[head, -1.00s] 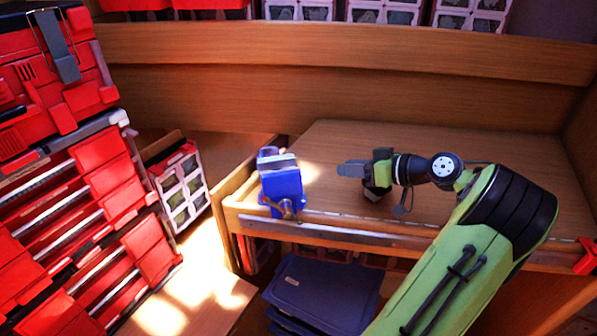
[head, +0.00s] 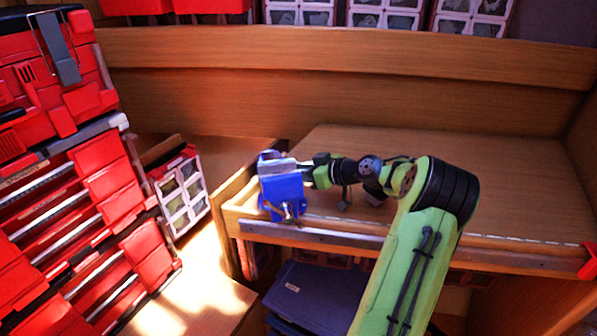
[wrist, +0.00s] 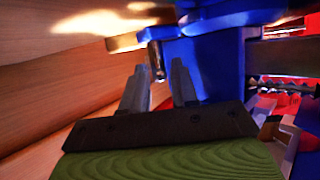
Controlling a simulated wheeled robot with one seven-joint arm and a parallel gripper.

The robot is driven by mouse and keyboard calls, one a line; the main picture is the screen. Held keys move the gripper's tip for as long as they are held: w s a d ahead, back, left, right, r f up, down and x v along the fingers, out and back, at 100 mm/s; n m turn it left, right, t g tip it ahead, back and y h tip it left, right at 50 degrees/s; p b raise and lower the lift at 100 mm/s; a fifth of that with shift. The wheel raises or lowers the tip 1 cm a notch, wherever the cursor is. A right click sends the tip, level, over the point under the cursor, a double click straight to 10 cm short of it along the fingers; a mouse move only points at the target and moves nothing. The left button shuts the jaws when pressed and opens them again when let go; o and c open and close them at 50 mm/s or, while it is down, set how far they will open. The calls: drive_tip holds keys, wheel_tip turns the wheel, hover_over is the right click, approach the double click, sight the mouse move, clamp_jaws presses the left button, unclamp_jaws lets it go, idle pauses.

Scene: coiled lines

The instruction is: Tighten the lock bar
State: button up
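A blue vise (head: 283,190) stands on the left front corner of the wooden bench. In the wrist view, the vise body (wrist: 208,60) fills the upper middle and right. A short metal bar (wrist: 156,60), which looks like the lock bar, sticks out from the vise toward me. My gripper (wrist: 158,68) is open, with one finger on each side of the bar's end in the picture. I cannot tell whether either finger touches it. In the head view, my gripper (head: 306,173) is at the vise's right side, and its fingertips and the lock bar are hard to make out.
The vise's handle (head: 287,211) is at its front, over the bench edge. The bench top (head: 500,195) to the right is clear. Red tool drawers (head: 85,215) stand at left, with a small parts organizer (head: 180,195) beside them. Blue bins (head: 315,290) sit below the bench.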

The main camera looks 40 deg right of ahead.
drive_tip(key=shift+c, duration=0.4)
clamp_jaws()
drive_tip(key=shift+a+f+m+h+b, duration=0.1)
drive_tip(key=shift+f+m+h+b, duration=0.15)
drive_tip(key=shift+b, duration=0.7)
drive_tip(key=shift+a+r+m+h+b, duration=0.1)
drive_tip(key=shift+r+m+h+b, duration=0.1)
drive_tip(key=shift+m+h+b, duration=0.2)
drive_tip(key=shift+o, duration=0.4)
unclamp_jaws()
drive_tip(key=shift+r, duration=0.1)
